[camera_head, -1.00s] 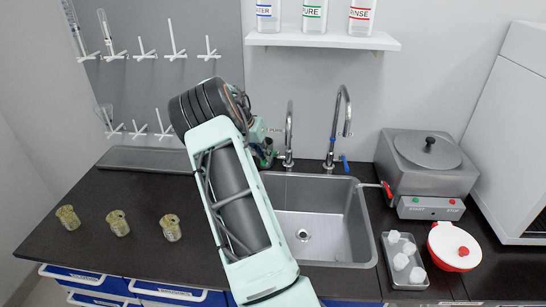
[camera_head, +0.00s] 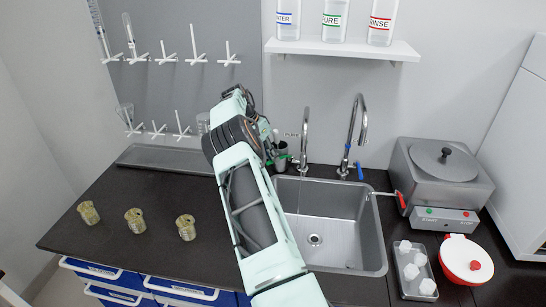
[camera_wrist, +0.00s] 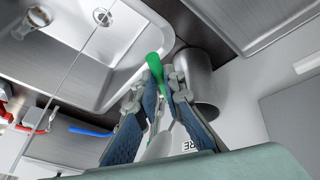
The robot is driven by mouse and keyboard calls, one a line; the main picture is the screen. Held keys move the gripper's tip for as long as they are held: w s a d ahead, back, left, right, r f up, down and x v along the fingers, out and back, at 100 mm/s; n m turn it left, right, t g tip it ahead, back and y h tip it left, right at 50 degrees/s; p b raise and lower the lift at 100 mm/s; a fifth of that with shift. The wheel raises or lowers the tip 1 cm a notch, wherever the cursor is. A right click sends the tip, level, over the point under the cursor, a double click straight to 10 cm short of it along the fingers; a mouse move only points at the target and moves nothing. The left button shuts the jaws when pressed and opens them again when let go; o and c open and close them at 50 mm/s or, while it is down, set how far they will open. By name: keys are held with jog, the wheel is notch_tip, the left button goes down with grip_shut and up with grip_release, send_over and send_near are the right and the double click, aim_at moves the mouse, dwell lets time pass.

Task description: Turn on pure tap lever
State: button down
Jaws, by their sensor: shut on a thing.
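The pure tap (camera_head: 304,145) is a slim metal gooseneck behind the sink, with the word PURE on the wall beside it. Its green lever (camera_wrist: 154,68) shows in the wrist view. My gripper (camera_wrist: 157,92) is shut on this lever, with a finger on either side and the green end sticking out beyond the tips. A thin line like a water stream (camera_head: 299,192) runs from the spout down into the sink (camera_head: 340,235).
A second tap (camera_head: 352,140) with a blue lever stands to the right. A grey metal cup (camera_wrist: 197,82) is close beside my gripper. The shelf (camera_head: 340,49) with bottles is above.

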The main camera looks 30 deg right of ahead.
dwell(0.4)
jog(key=c, duration=2)
grip_release()
jog(key=v, duration=1.2)
jog(key=shift+w, duration=0.1)
